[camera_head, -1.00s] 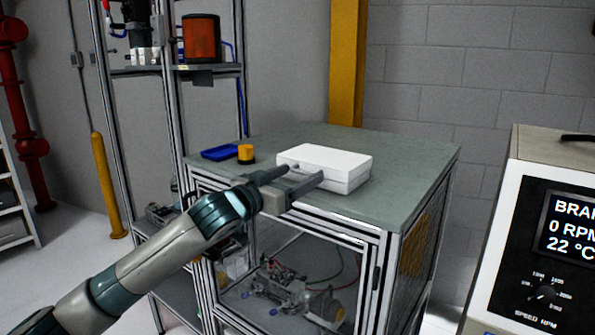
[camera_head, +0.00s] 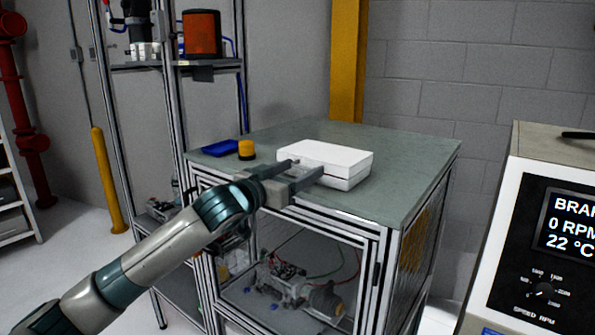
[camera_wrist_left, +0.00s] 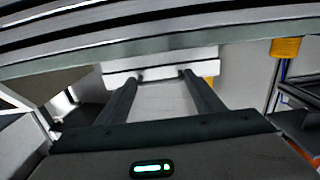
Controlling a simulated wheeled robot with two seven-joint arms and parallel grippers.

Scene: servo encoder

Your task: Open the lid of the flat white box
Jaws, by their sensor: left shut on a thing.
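The flat white box (camera_head: 335,158) sits on the grey-green top of the workbench, near its front edge. A dark seam between lid and base shows on its front and right sides; the lid lies flat or nearly so. My left gripper (camera_head: 309,167) reaches in from the left to the front of the box, shut on it. The two fingers stand apart, with their tips at the box front. The left wrist view shows both fingertips against the white front face of the box (camera_wrist_left: 205,66). What lies between the tips is too small to tell. My right gripper is not in view.
A blue tray (camera_head: 220,148) and a yellow-and-black cylinder (camera_head: 246,150) are on the bench left of the box. The bench top (camera_head: 410,160) is clear to the right and behind. A machine with a display (camera_head: 560,225) stands at the right.

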